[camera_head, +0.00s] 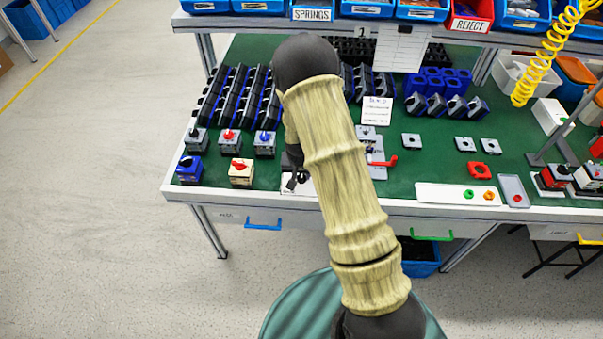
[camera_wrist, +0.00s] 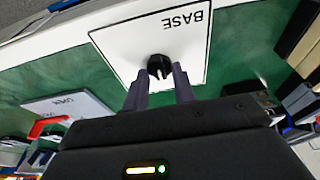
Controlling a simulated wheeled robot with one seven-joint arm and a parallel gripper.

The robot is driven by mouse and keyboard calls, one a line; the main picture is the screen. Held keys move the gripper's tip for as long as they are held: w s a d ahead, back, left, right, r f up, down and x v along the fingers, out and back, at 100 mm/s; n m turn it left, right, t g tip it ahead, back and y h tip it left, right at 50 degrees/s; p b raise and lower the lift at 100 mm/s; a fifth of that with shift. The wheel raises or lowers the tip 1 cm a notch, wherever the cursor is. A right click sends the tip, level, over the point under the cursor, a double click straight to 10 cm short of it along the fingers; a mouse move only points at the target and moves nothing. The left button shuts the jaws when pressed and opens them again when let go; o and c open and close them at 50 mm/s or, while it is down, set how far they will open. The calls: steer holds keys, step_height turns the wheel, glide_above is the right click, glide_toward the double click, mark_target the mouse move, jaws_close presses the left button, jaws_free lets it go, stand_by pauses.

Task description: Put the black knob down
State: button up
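The black knob (camera_wrist: 158,66) is at the white card marked BASE (camera_wrist: 118,40) in the wrist view, with its slotted side toward the camera. My gripper (camera_wrist: 159,70) is open, its two dark fingers on either side of the knob with a small gap at each side. The knob appears to rest on the card, though its underside is hidden. In the head view my gripper (camera_head: 296,182) is low over the front of the green bench, and the card (camera_head: 287,180) shows partly beside it. The knob cannot be made out there.
Switch units with blue, red and black knobs (camera_head: 230,140) stand left of my gripper. A grey plate with a red handle (camera_head: 371,150) lies to the right. A white tray (camera_head: 440,192) with small rings is farther right. The bench's front edge is close.

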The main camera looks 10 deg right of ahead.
steer(key=shift+r, duration=0.1)
steer(key=v, duration=1.2)
steer(key=shift+b, duration=0.45)
steer(key=shift+s, duration=0.1)
steer(key=s+r+n, duration=0.1)
steer(key=s+r, duration=0.2)
steer(key=s, duration=0.3)
steer(key=s+r+n, duration=0.1)
steer(key=s+r, duration=0.2)
steer(key=s, duration=0.3)
steer(key=s+d+r+n, duration=0.1)
steer(key=s+r, duration=0.2)
steer(key=s, duration=0.3)
steer(key=shift+n+y, duration=0.3)
steer(key=shift+y, duration=0.1)
steer(key=shift+w, duration=0.15)
